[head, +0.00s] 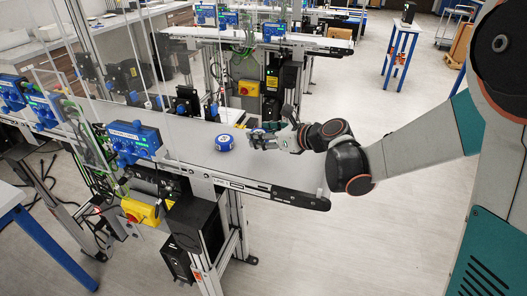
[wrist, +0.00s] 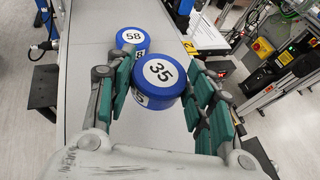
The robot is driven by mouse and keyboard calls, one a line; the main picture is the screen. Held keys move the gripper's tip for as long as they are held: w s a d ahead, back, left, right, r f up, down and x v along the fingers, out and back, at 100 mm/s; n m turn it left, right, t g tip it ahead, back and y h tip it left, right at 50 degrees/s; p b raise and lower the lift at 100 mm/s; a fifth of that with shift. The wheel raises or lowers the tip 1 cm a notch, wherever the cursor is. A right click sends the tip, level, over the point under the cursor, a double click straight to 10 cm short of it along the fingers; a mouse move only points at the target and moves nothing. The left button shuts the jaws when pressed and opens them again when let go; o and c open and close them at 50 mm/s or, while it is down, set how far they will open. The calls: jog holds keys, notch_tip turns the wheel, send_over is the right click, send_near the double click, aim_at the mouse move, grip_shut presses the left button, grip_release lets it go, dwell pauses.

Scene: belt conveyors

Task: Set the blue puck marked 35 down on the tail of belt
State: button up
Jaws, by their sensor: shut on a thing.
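The blue puck marked 35 (wrist: 160,76) has a white top and sits between the green-padded fingers of my gripper (wrist: 162,92), which is shut on it. In the head view my gripper (head: 272,137) is low over the near end of the grey belt (head: 205,157), hiding most of the puck. I cannot tell whether the puck touches the belt. A second blue puck, marked 58 (wrist: 132,38), stands on the belt just beyond it. It also shows in the head view (head: 225,142), to the left of my gripper.
Blue sensor boxes (head: 134,141) and clear upright panels line the belt's left part. A yellow switch box (head: 139,211) is below its edge. Another conveyor (head: 290,42) runs behind, with a small blue-framed table (head: 407,28) at the back right. The belt's near right end is bare.

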aim_at(264, 156)
jog(key=shift+f+b, duration=0.8)
jog(key=shift+f, duration=1.55)
jog(key=shift+r, duration=0.1)
jog(key=o, duration=0.6)
jog(key=shift+f, duration=0.2)
jog(key=o, duration=0.5)
